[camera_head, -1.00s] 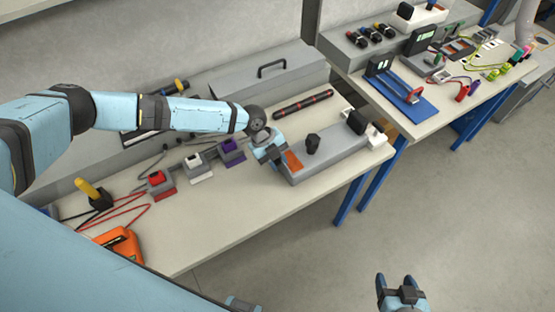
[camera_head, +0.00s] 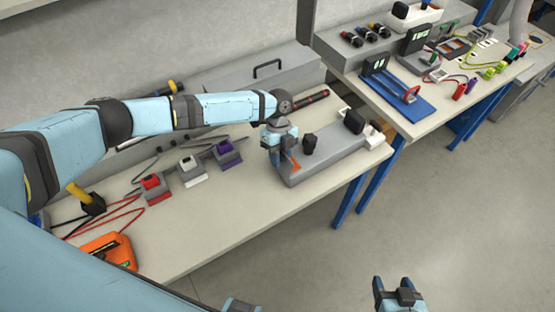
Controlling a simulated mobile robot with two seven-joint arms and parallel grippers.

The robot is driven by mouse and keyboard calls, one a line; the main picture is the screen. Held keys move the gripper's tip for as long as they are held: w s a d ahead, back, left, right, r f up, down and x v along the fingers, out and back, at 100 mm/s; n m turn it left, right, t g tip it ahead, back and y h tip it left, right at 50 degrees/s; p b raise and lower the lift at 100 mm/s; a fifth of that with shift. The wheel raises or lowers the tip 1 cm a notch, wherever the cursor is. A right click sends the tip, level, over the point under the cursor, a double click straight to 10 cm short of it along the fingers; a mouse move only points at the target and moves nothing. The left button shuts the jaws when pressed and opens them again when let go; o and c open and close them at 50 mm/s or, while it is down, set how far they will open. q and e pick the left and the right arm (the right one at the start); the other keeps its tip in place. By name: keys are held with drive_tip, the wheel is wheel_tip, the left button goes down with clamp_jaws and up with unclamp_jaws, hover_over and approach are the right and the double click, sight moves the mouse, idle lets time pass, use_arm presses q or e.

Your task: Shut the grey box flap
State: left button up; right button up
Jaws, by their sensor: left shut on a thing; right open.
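A long low grey box (camera_head: 334,152) lies at the right end of the near workbench, with black knobs on its top. A small orange part (camera_head: 295,164) is at its left end. It shows as a narrow, tilted shape and is partly hidden by my gripper. My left gripper (camera_head: 281,157) points down at that end, shut on what looks like the orange part. The fingertips are small and the contact is hard to see. My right gripper (camera_head: 393,284) is open and empty at the lower edge, over the floor and away from the bench.
A larger grey case (camera_head: 300,84) with a black handle stands behind. A black-and-red bar (camera_head: 312,99) lies before it. Red, white and purple switch blocks (camera_head: 228,153) stand left of my gripper. An orange meter (camera_head: 110,252) lies at front left. A second bench (camera_head: 408,122) stands right.

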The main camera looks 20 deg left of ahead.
use_arm(q)
drive_tip(key=shift+w+d+g+y, duration=0.15)
drive_tip(key=shift+w+g+y, duration=0.05)
drive_tip(key=shift+g+y, duration=0.25)
idle(0.3)
